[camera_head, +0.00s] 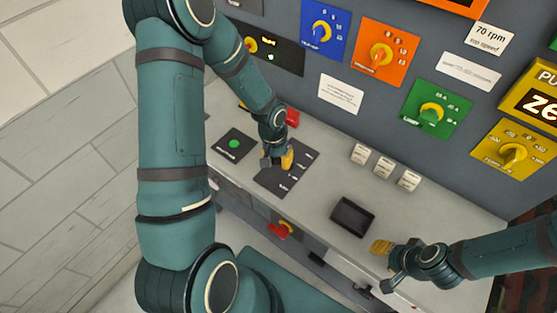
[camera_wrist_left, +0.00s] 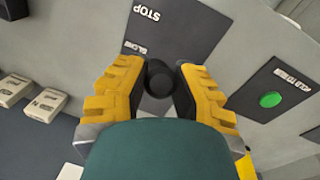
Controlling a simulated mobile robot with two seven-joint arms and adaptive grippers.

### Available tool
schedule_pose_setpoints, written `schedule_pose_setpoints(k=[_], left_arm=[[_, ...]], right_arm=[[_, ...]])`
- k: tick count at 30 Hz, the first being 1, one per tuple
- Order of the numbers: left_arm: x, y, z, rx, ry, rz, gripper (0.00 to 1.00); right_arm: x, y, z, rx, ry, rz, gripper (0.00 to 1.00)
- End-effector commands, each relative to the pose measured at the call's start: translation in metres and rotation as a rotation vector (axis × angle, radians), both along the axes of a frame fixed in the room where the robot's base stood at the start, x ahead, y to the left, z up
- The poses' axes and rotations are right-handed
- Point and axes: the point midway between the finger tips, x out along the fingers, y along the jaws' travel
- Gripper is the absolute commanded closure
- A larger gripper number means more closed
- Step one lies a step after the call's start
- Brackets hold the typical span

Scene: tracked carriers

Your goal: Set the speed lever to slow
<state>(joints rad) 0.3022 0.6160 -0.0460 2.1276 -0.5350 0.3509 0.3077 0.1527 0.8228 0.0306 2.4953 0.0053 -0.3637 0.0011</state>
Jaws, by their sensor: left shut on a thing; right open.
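The speed lever's black knob (camera_wrist_left: 158,78) sits between the yellow fingers of my left gripper (camera_wrist_left: 159,70) in the left wrist view. The gripper is shut on the knob. The lever's dark plate (camera_wrist_left: 185,30) reads STOP and SLOW; the rest of it is hidden behind the gripper. The knob shows just below the SLOW label, but I cannot tell its exact setting. In the head view my left gripper (camera_head: 286,160) is over the same plate (camera_head: 275,183) and hides the lever. My right gripper (camera_head: 381,248) is open and empty above the console's front right.
A green button (camera_head: 234,144) on a dark plate is left of the lever plate. White blocks (camera_head: 384,167) and a dark tray (camera_head: 352,216) are on the console to the right. A red knob (camera_head: 280,230) is on the front face. Several coloured dial panels line the back wall.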

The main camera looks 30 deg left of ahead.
Motion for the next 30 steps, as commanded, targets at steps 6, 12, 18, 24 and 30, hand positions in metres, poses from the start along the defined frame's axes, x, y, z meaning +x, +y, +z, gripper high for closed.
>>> schedule_pose_setpoints(k=[6, 12, 18, 24, 30], left_arm=[[0.008, -0.001, 0.004, 0.008, 0.087, 0.0, 1.0], [0.029, -0.003, 0.008, 0.009, 0.113, -0.001, 1.0], [0.032, -0.004, 0.011, 0.007, 0.114, -0.001, 1.0], [0.032, -0.004, 0.011, 0.007, 0.113, -0.001, 0.54], [0.031, -0.003, 0.011, 0.008, 0.114, 0.0, 0.43]], right_arm=[[0.0, -0.001, 0.011, 0.002, 0.0, 0.0, 0.53], [0.0, 0.0, 0.001, 0.001, 0.001, 0.0, 0.53], [0.0, 0.0, 0.001, 0.0, 0.0, 0.0, 0.53], [0.0, 0.0, 0.002, 0.0, 0.0, 0.0, 0.53], [0.0, 0.0, 0.002, 0.0, 0.0, 0.0, 0.53]])
